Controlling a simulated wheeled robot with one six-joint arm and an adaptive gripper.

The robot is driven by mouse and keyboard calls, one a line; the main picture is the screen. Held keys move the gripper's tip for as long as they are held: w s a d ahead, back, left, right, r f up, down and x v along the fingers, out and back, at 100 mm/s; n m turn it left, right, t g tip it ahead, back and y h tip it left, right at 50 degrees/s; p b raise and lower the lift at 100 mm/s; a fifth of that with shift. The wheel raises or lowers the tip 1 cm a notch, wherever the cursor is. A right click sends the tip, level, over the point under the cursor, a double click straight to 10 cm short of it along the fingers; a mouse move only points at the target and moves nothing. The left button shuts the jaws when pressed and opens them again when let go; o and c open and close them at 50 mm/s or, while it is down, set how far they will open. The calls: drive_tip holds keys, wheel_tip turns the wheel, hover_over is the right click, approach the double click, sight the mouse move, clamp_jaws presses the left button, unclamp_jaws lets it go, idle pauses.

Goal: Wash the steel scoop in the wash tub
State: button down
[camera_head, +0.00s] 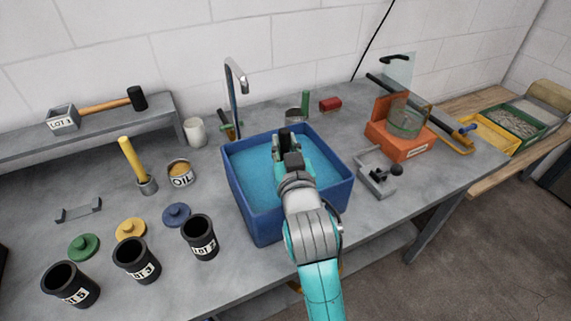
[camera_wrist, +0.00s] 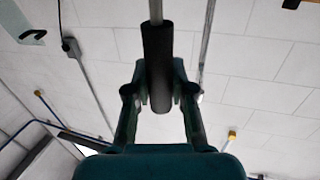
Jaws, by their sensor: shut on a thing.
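The blue wash tub (camera_head: 240,193) stands in the middle of the bench, filled with light blue water. My gripper (camera_head: 287,146) reaches in over the tub from the front, above the water. In the wrist view my gripper (camera_wrist: 160,90) is shut on a black handle (camera_wrist: 157,50) with a thin metal rod (camera_wrist: 156,10) running from its far end. I take this to be the steel scoop's handle. Its dark end (camera_head: 286,134) also shows at the fingers in the head view. The scoop's bowl is not visible in either view.
A tall tap (camera_head: 236,85) stands behind the tub's left corner. Lidless black pots (camera_head: 201,237), an oil tin (camera_head: 181,173) and loose lids stand to the left. A grey tray (camera_head: 373,172) and an orange scale-like unit (camera_head: 400,141) stand close on the right.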

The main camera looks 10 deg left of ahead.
sight(283, 134)
drive_tip(key=r, duration=0.3)
drive_tip(key=shift+w+a+r+t, duration=0.2)
drive_tip(key=shift+a+r+t, duration=0.1)
drive_tip(key=shift+a, duration=0.05)
drive_tip(key=shift+s+d+r, duration=0.1)
drive_tip(key=shift+s+r, duration=0.05)
drive_tip(key=shift+r, duration=3.7)
